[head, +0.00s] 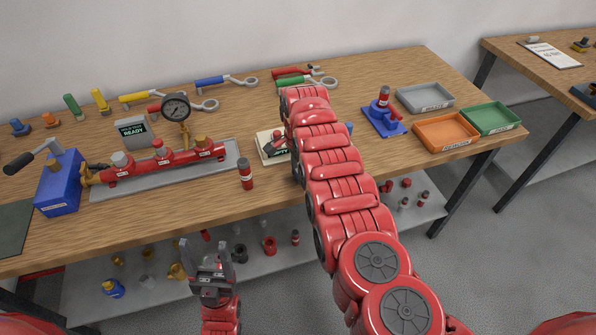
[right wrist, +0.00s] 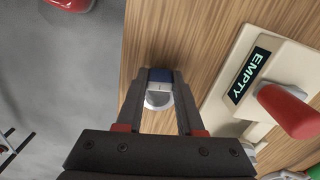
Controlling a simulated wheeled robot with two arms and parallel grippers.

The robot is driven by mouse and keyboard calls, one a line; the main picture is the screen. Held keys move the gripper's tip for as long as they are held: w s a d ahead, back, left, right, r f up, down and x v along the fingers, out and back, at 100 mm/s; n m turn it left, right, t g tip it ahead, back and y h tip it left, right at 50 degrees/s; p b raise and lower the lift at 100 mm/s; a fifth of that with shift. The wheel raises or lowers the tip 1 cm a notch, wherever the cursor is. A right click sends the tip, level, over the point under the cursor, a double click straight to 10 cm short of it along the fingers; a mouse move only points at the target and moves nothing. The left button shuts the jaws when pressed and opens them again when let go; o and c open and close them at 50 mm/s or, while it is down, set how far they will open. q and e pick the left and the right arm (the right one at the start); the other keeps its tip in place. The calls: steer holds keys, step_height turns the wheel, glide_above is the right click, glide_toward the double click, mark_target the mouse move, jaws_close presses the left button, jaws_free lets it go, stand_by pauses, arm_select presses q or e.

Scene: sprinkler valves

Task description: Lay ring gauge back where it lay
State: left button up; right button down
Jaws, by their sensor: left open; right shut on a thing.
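My right gripper (right wrist: 160,77) shows in the right wrist view, shut on a small dark blue and pale grey piece. It looks like the ring gauge (right wrist: 158,98), with a rounded grey part below the fingertips, but the fingers hide much of it. I cannot tell whether it touches the wood. In the head view my right arm hides that gripper. My left gripper (head: 209,262) is open and empty, in front of the table's front edge.
The wooden table (head: 365,165) carries a white tester (right wrist: 265,80) reading EMPTY, beside my right gripper. A red valve manifold (head: 165,160) on a grey tray stands left. A red and black cylinder (head: 246,174) stands near the front edge. Orange (head: 447,146), green and grey trays lie right.

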steer(key=shift+f, duration=0.15)
steer(key=shift+c, duration=2.3)
jaws_free()
